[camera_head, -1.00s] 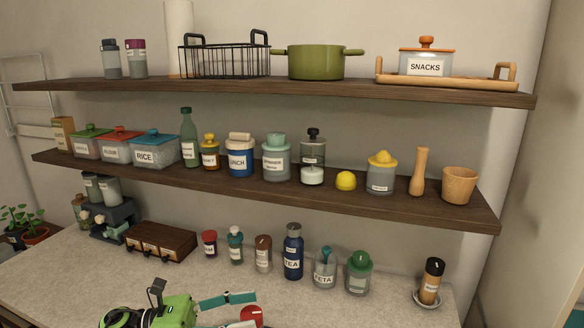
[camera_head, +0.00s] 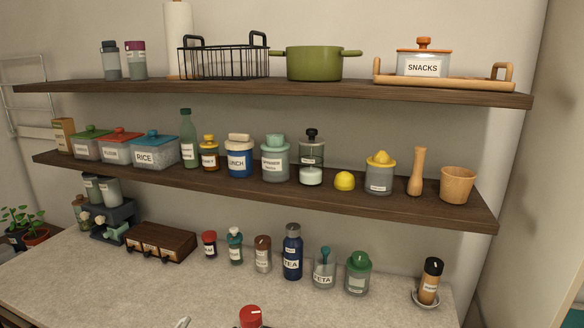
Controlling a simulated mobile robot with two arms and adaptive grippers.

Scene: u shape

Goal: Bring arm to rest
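Neither of my grippers shows in the head view now, and no arm of mine can be made out. A red-topped object (camera_head: 250,316) stands at the bottom edge of the picture, on the counter (camera_head: 110,278). Its lower part is cut off by the frame. A small pale tip (camera_head: 181,322) also shows at the bottom edge; I cannot tell what it belongs to.
Several jars and bottles, such as the dark blue tea bottle (camera_head: 292,252), line the back of the counter. A wooden box (camera_head: 153,242) stands left of them. Two loaded shelves, upper (camera_head: 330,88) and lower (camera_head: 330,190), overhang. The counter's front left is clear.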

